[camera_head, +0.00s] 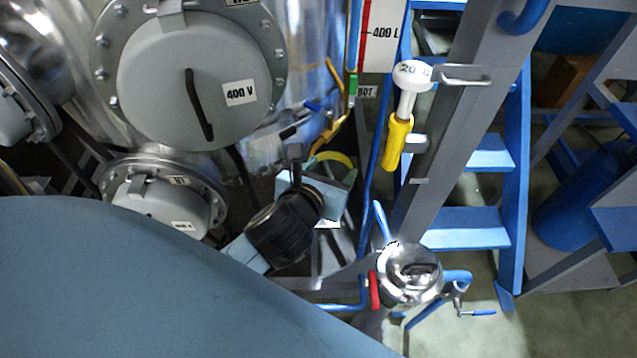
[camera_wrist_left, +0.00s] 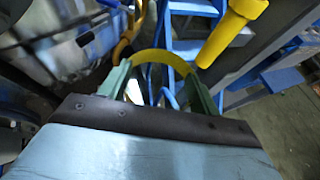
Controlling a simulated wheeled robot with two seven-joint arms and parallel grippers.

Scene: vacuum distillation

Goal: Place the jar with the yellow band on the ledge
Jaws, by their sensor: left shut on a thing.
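My left gripper (camera_head: 338,176) is in the middle of the head view, its black wrist below and left of it. In the left wrist view its two green fingers (camera_wrist_left: 160,82) stand on either side of a curved yellow band (camera_wrist_left: 165,57), and they are shut on the jar that carries it. The yellow band also shows as an arc (camera_head: 335,157) just beyond the gripper in the head view. Most of the jar's body is hidden or too clear to make out. I cannot tell which surface is the ledge. My right gripper is not in view.
A steel tank with a round grey hatch (camera_head: 185,80) stands at the left. A white-topped fitting with a yellow handle (camera_head: 398,143) is beside the grey post (camera_head: 450,125). A steel lidded vessel (camera_head: 410,270) is below right of the gripper. Blue steps (camera_head: 468,228) are behind.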

